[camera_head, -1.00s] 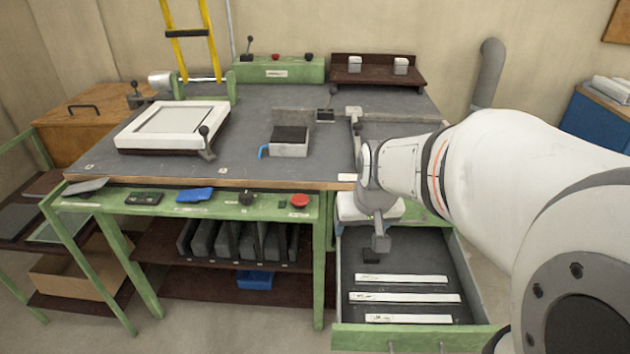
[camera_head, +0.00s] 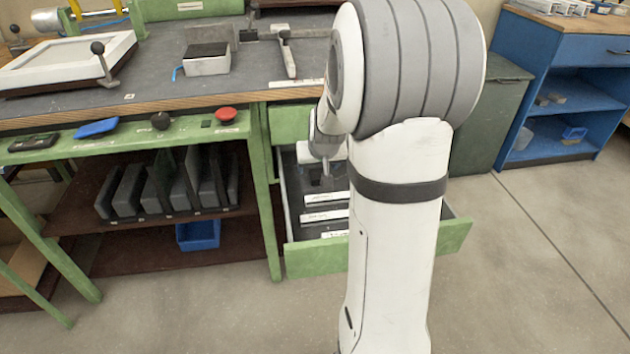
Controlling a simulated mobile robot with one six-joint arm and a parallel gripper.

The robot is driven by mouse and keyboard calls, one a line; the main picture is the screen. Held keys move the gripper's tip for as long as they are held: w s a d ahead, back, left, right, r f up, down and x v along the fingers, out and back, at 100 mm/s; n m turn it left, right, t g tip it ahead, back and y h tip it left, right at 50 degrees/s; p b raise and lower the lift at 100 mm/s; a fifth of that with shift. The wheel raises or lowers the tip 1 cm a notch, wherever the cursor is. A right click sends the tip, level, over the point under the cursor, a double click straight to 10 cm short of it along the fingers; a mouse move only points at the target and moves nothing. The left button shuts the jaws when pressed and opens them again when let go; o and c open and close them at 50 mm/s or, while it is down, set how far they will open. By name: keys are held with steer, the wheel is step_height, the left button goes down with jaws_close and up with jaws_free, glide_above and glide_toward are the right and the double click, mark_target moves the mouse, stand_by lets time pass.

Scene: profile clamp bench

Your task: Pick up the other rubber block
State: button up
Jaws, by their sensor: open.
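The open drawer (camera_head: 300,258) with a green front is partly hidden behind my arm. My gripper (camera_head: 326,170) points down into the drawer's back part. It is small and partly covered by my arm, and it is open. A dark patch (camera_head: 328,182) shows just under the fingertips against the dark drawer floor. It may be a rubber block, but I cannot tell whether the fingers touch it or stand around it. On the bench top, a grey box-shaped block with a black top (camera_head: 207,50) sits apart from my gripper.
White label strips (camera_head: 323,197) lie across the drawer. The bench edge (camera_head: 150,100) and its green front rail with a red button (camera_head: 226,114) stand left of my arm. A blue shelf unit (camera_head: 555,95) is at the right. The floor (camera_head: 530,270) at right is clear.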

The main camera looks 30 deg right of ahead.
mark_target(319, 173)
steer(key=x, duration=0.1)
steer(key=b+x, duration=0.1)
steer(key=x, duration=0.1)
steer(key=b+x, duration=0.1)
steer(key=x, duration=0.1)
steer(key=shift+s+d, duration=0.15)
steer(key=shift+d, duration=0.1)
steer(key=c, duration=1.1)
